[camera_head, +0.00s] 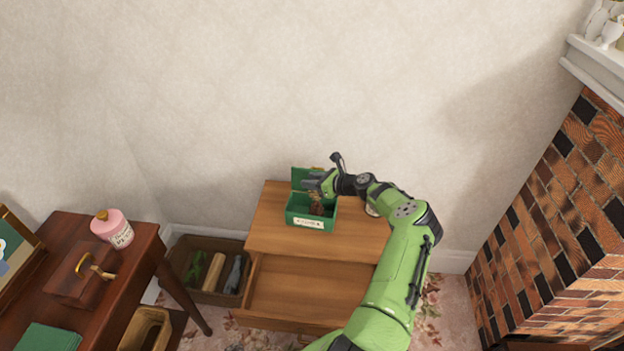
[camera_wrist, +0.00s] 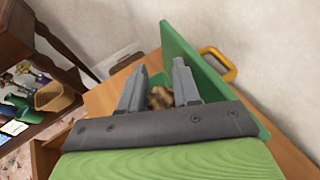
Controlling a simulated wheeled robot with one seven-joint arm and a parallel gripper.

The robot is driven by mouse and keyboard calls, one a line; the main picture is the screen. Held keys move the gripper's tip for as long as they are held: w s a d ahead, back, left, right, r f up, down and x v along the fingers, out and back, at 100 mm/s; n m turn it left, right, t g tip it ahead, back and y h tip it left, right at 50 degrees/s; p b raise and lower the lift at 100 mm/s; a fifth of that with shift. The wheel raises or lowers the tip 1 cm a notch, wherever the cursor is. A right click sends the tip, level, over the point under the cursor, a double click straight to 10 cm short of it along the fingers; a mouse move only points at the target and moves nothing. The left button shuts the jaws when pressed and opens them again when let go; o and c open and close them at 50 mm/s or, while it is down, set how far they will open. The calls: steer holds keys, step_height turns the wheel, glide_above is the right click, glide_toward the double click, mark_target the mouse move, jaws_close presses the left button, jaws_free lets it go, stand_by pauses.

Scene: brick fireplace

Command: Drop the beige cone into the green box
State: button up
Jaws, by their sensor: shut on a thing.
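The green box (camera_head: 312,222) stands on the wooden nightstand with its lid raised at the back. Its open lid (camera_wrist: 190,55) and yellow handle show in the wrist view. My gripper (camera_head: 315,194) is over the box opening. It is shut on the beige cone (camera_head: 317,207), a rough brown-beige shape that appears inside or just at the opening of the box. In the wrist view the cone (camera_wrist: 159,98) lies between the two grey fingers (camera_wrist: 160,78), partly hidden by them. I cannot tell whether it touches the box floor.
The nightstand (camera_head: 272,236) has its drawer (camera_head: 310,288) pulled open. A small pale object (camera_head: 372,210) is beside my arm. A floor crate (camera_head: 230,299) with several items is at left. A dark table (camera_head: 140,250) carries a pink bottle (camera_head: 112,229). A brick fireplace (camera_head: 560,225) stands right.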

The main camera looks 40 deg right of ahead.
steer(key=shift+r, duration=0.1)
steer(key=o, duration=1.1)
steer(key=p+v, duration=0.3)
steer(key=v, duration=1.2)
steer(key=shift+s+r, duration=0.2)
steer(key=shift+s, duration=0.15)
